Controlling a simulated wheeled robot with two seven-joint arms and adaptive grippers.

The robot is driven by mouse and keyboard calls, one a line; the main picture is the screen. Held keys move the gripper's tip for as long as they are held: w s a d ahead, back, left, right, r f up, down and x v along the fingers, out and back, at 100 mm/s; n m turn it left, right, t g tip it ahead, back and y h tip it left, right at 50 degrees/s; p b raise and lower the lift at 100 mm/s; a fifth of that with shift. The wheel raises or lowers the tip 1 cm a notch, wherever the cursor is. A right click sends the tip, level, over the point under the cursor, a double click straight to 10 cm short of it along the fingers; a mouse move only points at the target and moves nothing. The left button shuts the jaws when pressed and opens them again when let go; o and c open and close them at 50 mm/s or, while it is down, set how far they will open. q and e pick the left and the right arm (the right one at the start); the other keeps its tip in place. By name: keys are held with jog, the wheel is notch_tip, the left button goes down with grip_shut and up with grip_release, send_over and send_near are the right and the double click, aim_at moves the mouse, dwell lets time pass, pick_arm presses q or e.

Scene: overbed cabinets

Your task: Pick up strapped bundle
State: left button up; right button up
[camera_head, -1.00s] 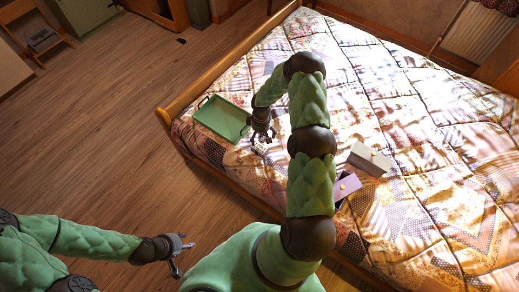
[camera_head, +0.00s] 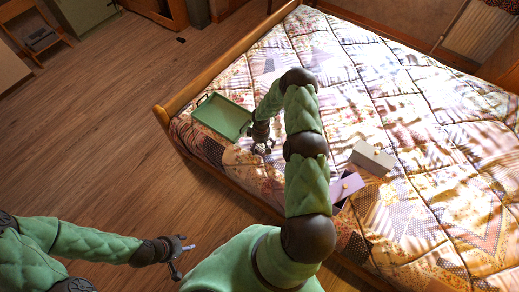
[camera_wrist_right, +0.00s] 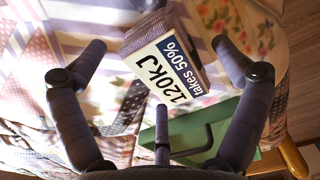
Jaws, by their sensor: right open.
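A dark, block-shaped bundle with a white label band reading "120kJ" and "takes 50%" (camera_wrist_right: 165,57) lies on the patterned quilt in the right wrist view. I take it to be the strapped bundle. In the head view my right gripper (camera_head: 264,147) is low over the bed beside the green tray, and I cannot make out the bundle there. My left gripper (camera_head: 185,260) is open and empty, over the floor left of the bed.
The green tray (camera_head: 205,124) with dark handles lies at the bed's left corner; it also shows in the wrist view (camera_wrist_right: 268,163). A grey box (camera_head: 371,158) and a purple box (camera_head: 345,188) lie right of my right arm. The wooden bed frame (camera_head: 190,93) borders the quilt.

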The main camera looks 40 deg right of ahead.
jog(key=shift+c, duration=0.2)
jog(key=c, duration=1.2)
jog(key=shift+r, duration=0.1)
